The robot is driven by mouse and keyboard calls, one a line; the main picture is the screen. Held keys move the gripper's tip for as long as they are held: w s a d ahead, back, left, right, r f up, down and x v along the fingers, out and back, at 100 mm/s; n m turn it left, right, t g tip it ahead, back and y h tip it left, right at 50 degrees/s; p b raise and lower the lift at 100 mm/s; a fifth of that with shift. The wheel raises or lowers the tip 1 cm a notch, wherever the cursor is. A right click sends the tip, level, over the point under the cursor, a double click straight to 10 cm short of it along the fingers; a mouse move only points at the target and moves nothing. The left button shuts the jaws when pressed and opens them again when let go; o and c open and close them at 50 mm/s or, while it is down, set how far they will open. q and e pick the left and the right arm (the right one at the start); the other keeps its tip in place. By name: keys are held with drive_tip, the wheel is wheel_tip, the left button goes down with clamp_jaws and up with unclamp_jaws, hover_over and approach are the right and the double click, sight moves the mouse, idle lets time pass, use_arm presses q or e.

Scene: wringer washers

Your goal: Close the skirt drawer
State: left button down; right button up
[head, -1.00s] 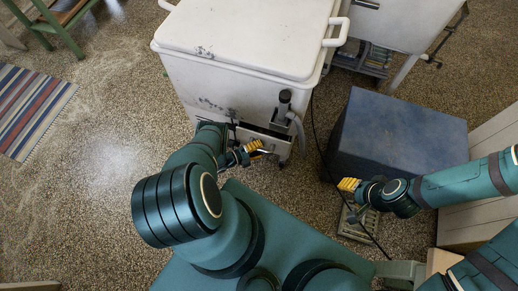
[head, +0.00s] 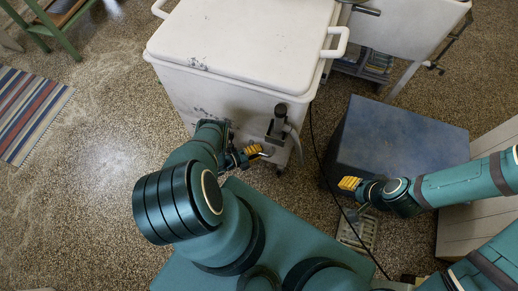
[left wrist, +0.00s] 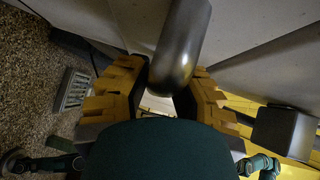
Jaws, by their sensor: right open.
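The white washer (head: 240,40) stands in front of me with its lid on. The skirt drawer at its lower front is not clearly visible now; the washer body and my left arm cover that area. My left gripper (head: 247,156) is low at the washer's front, left of the dark upright fitting (head: 277,125). In the left wrist view its yellow-padded fingers (left wrist: 160,90) stand apart, with a rounded grey metal cylinder (left wrist: 180,45) overlapping the gap. No held object shows. My right gripper (head: 350,184) is open and empty, away from the washer.
A blue box (head: 400,140) stands right of the washer, with a black cable (head: 325,170) on the floor between. A pale grate-like item (head: 358,232) lies below my right gripper. A striped rug (head: 28,110) lies left on open speckled floor.

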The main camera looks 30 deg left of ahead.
use_arm(q)
drive_tip(key=shift+w, duration=0.35)
drive_tip(key=shift+s, duration=0.1)
drive_tip(key=c, duration=0.8)
unclamp_jaws()
drive_tip(key=shift+s, duration=0.1)
drive_tip(key=v, duration=1.2)
drive_tip(key=shift+a, duration=0.1)
